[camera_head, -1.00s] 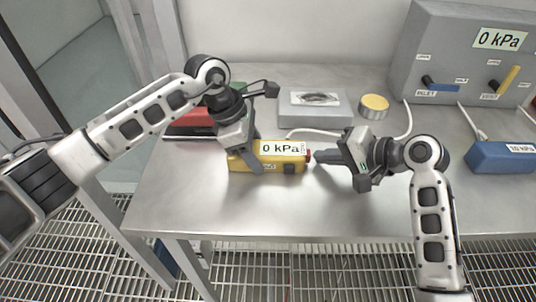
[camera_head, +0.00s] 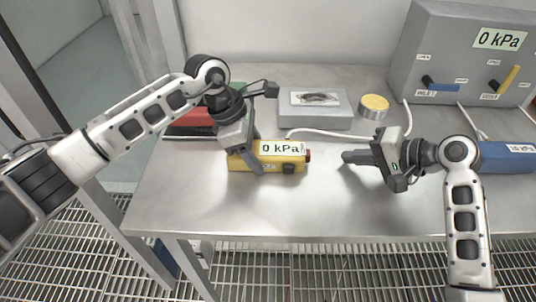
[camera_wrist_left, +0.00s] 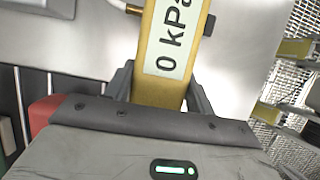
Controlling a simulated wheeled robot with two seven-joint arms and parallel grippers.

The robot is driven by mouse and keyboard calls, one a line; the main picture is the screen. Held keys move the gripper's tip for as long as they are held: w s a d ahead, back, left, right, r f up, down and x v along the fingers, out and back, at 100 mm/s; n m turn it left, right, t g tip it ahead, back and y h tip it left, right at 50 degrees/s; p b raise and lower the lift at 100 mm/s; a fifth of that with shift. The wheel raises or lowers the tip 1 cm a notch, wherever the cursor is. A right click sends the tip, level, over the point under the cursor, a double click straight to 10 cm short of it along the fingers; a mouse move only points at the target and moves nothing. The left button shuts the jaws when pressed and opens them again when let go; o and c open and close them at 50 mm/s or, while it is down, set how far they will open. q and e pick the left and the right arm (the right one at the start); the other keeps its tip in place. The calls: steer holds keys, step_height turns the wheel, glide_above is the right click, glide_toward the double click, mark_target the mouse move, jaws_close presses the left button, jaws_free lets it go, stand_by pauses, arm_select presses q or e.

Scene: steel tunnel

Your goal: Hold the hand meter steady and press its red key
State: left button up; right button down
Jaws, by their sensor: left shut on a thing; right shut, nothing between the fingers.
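The yellow hand meter (camera_head: 290,165) lies on the steel table, its display reading 0 kPa. It also shows in the left wrist view (camera_wrist_left: 158,88), between the fingers. Its red key (camera_head: 308,155) is on its right end. My left gripper (camera_head: 256,165) is shut on the meter near its left end; the left wrist view (camera_wrist_left: 160,95) shows a finger on each side of it. My right gripper (camera_head: 346,157) is shut and empty, to the right of the red key, pointing at it with a clear gap between.
Behind the meter are a grey box (camera_head: 315,112) and a yellow-topped round tin (camera_head: 374,106). A grey panel (camera_head: 440,50) reading 0 kPa, with a blue and a yellow lever, stands at back right. A blue device (camera_head: 508,157) lies right, partly behind my right arm. A white hose crosses behind the meter.

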arm_select(q)
steer(key=o, duration=1.2)
steer(key=shift+c, duration=0.2)
